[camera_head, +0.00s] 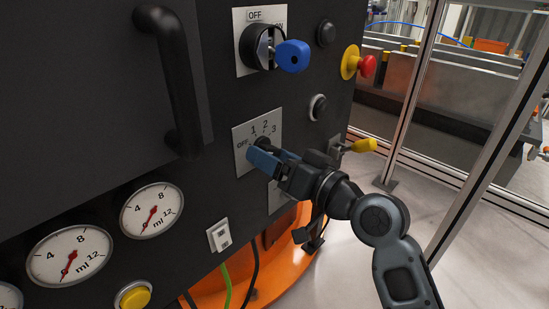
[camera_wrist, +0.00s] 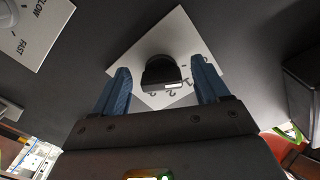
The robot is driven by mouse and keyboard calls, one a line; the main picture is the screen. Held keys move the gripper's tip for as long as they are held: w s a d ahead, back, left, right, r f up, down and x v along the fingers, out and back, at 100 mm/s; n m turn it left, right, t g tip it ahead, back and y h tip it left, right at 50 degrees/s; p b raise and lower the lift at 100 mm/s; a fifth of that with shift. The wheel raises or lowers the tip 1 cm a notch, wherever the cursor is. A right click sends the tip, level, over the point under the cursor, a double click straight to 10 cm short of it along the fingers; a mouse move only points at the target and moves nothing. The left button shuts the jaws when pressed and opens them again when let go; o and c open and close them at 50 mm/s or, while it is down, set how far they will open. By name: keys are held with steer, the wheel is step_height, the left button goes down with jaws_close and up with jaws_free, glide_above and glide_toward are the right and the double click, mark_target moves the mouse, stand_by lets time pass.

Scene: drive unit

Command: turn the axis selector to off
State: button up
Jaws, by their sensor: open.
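The axis selector is a black knob (camera_head: 264,142) on a pale plate (camera_head: 240,132) marked OFF, 1, 2 and 3, on the dark panel front. My gripper (camera_head: 263,156) is at the plate, its blue fingers partly hiding the knob in the head view. In the wrist view the knob (camera_wrist: 160,71) stands between the two open blue fingers (camera_wrist: 161,84), with a gap on each side. The plate (camera_wrist: 180,30) is behind it. A short white mark shows on the knob's lower edge; I cannot tell which position it points to.
Above is a blue-handled switch (camera_head: 292,56) with its own OFF plate. A red emergency button (camera_head: 367,66), a dark round knob (camera_head: 318,107) and a yellow-handled switch (camera_head: 362,145) are to the right. A black door handle (camera_head: 172,80) juts out at left. Gauges (camera_head: 152,209) lie lower left.

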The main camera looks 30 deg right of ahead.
steer(key=p+v, duration=0.1)
steer(key=v, duration=0.7)
stand_by(0.5)
steer(key=s+f+m+g+h, duration=0.15)
steer(key=s+f+h, duration=0.35)
steer(key=s+f, duration=0.75)
steer(key=s+a+r+n, duration=0.1)
steer(key=s+r+n, duration=0.1)
steer(key=s, duration=0.8)
steer(key=s+a+r+n, duration=0.1)
steer(key=s+r+n, duration=0.1)
steer(key=s, duration=0.9)
step_height(320, 180, up, 29)
steer(key=p, duration=2.9)
steer(key=shift+w+a+g+h, duration=0.2)
steer(key=shift+w+g+h, duration=0.1)
steer(key=shift+g, duration=0.15)
steer(key=shift+r, duration=0.1)
